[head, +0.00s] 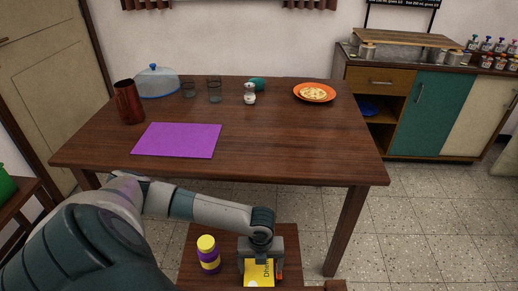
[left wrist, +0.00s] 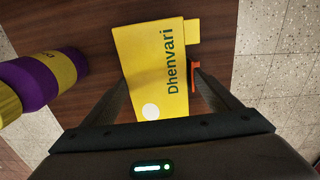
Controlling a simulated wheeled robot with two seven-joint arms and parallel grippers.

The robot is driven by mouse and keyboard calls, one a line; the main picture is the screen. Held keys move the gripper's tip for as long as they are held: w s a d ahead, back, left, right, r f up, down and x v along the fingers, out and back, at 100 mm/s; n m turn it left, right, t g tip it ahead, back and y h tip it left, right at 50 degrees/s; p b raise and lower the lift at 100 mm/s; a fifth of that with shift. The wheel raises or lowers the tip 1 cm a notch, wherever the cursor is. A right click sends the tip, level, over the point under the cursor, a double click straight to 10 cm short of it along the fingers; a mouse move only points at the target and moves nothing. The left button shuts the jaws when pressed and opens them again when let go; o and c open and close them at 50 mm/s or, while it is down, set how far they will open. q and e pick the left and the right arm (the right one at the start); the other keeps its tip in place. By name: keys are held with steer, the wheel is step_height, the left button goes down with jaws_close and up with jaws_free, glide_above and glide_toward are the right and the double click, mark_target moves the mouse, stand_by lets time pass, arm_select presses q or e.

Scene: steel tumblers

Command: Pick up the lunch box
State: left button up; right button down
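My left gripper (head: 262,262) is over the box, pointing down. In the left wrist view its fingers (left wrist: 160,85) are spread, one on each side of the box; I see no clear grip. My right gripper is not in view.
A purple and yellow jar (head: 208,254) stands left of my gripper. A small orange piece (left wrist: 195,78) is by the box's right side. The large table (head: 300,140) behind holds a purple mat (head: 178,140), a dark red tumbler (head: 129,103) and a plate of food (head: 299,97).

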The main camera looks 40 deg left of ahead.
mark_target(262, 270)
arm_select(q)
steer(key=shift+r, duration=0.1)
steer(key=shift+r, duration=0.45)
steer(key=c, duration=0.5)
steer(key=shift+o, duration=0.2)
steer(key=r, duration=0.3)
steer(key=shift+w+d+r, duration=0.15)
steer(key=shift+w+r, duration=0.05)
steer(key=shift+w, duration=0.05)
steer(key=w+d+r, duration=0.6)
steer(key=w, duration=0.3)
steer(key=shift+w+r, duration=0.25)
steer(key=shift+r, duration=0.05)
